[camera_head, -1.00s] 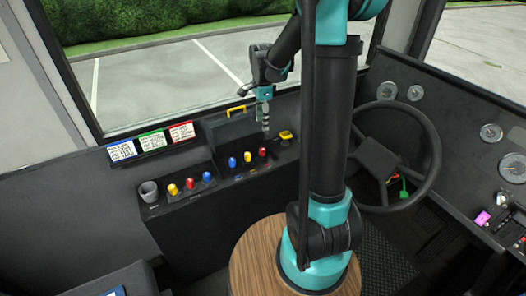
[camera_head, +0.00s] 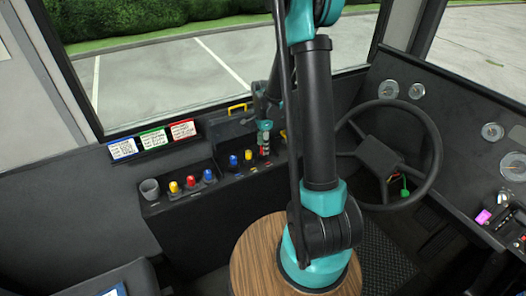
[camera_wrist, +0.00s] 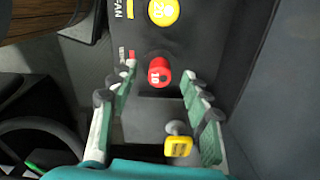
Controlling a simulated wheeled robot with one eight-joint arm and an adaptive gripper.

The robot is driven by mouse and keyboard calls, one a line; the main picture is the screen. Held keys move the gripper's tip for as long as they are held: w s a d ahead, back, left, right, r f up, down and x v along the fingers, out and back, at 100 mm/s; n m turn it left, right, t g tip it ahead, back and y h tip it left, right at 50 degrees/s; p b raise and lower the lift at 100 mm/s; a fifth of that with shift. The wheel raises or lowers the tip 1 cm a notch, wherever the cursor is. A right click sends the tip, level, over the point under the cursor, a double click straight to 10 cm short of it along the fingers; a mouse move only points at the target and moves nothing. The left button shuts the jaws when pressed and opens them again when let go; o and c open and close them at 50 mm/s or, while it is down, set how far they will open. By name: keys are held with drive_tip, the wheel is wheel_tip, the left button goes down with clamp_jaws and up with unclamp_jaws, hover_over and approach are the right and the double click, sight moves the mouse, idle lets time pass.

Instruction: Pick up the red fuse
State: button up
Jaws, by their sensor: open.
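A red fuse (camera_wrist: 159,72) marked "10" stands on the black panel in the wrist view, between the tips of my gripper (camera_wrist: 161,73). The open fingers lie on either side of it, with a gap showing. I cannot tell how far down they reach around it. In the head view my gripper (camera_head: 264,146) is low at the right end of the right-hand fuse row and mostly hides this fuse. Another red fuse (camera_head: 190,181) stands in the left-hand row, between a yellow fuse (camera_head: 174,187) and a blue fuse (camera_head: 208,175).
A yellow fuse (camera_wrist: 163,12) stands beside the red one, with a blue fuse (camera_head: 233,161) farther left. A yellow-topped knob (camera_wrist: 178,147) is near the gripper's palm side. A grey cup (camera_head: 149,189), coloured label cards (camera_head: 152,139) and a steering wheel (camera_head: 433,150) are around.

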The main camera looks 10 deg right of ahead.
drive_tip(key=shift+f, duration=0.5)
drive_tip(key=shift+c, duration=0.6)
drive_tip(key=c, duration=0.8)
drive_tip(key=shift+c, duration=0.2)
drive_tip(key=shift+r, duration=0.2)
